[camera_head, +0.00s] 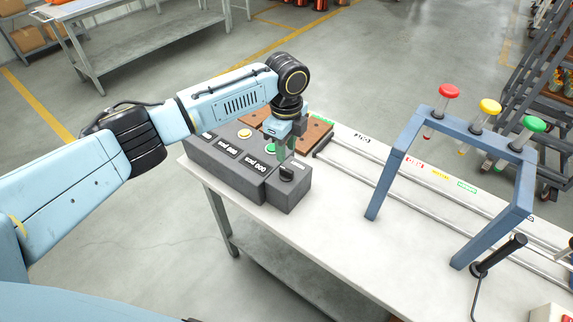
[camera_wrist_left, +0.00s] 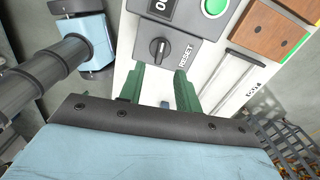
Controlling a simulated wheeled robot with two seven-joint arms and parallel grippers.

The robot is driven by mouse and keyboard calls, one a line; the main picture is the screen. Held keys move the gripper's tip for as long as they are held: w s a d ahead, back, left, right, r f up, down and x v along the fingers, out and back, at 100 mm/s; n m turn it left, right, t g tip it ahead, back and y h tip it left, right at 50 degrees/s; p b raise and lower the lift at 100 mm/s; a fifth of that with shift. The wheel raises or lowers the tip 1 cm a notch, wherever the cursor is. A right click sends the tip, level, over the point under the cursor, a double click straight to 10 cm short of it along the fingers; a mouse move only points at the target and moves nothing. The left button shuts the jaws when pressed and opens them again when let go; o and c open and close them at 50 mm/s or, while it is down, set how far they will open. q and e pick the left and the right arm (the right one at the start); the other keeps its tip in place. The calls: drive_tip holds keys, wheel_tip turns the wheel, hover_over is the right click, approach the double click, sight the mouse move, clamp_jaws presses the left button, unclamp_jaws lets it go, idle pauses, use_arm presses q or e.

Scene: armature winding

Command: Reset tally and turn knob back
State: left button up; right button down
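The dark grey control box (camera_head: 228,163) sits on the table's left end, with small counter windows and buttons on top. The black knob (camera_head: 287,172) is on its front right section. My left gripper (camera_head: 285,150) is over the box by the knob. Its two green fingers (camera_wrist_left: 168,84) are apart with nothing between them, and the knob shows just past their tips. My right gripper is in neither view.
Brown blocks (camera_head: 300,132) lie behind the box. The white table top (camera_head: 330,225) is clear between box and frame.

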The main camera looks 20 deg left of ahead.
sight(287, 169)
use_arm(q)
wheel_tip(287, 169, down, 7)
idle(0.3)
clamp_jaws()
